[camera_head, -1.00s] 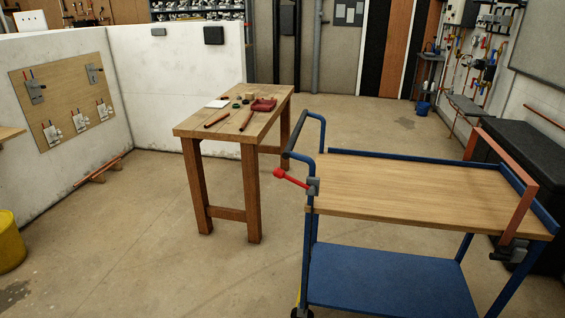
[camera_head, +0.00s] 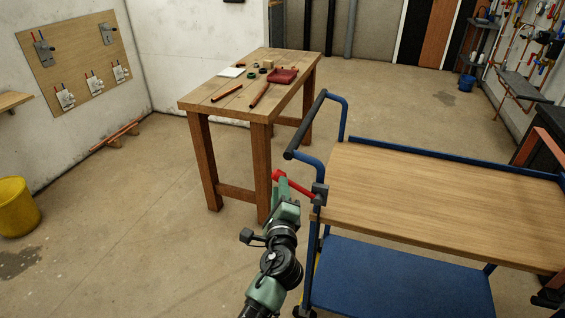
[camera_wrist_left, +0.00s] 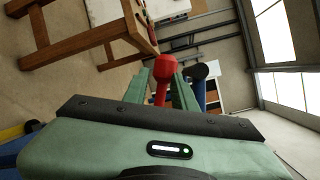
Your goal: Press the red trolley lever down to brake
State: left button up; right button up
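The red trolley lever (camera_head: 300,187) sticks out left from a grey bracket at the near left corner of the trolley (camera_head: 440,205). It slopes up to its red knob (camera_head: 279,174). My left gripper (camera_head: 284,188) is at the lever's knob end, partly covering it. In the left wrist view the green fingers (camera_wrist_left: 162,88) stand apart with the red shaft between them and the knob (camera_wrist_left: 176,69) just beyond the tips. The fingers look open; I cannot tell whether either touches the lever.
A wooden workbench (camera_head: 240,103) with copper pipes and a red item stands behind the lever. The trolley's blue push handle (camera_head: 305,125) rises close beside it. A yellow bucket (camera_head: 18,207) stands at the far left.

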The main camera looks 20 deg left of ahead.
pick_arm(q)
jog(key=x, duration=0.8)
jog(key=shift+a+r, duration=0.3)
jog(key=shift+r, duration=0.15)
grip_shut()
jog(key=shift+f, duration=0.1)
dwell(0.8)
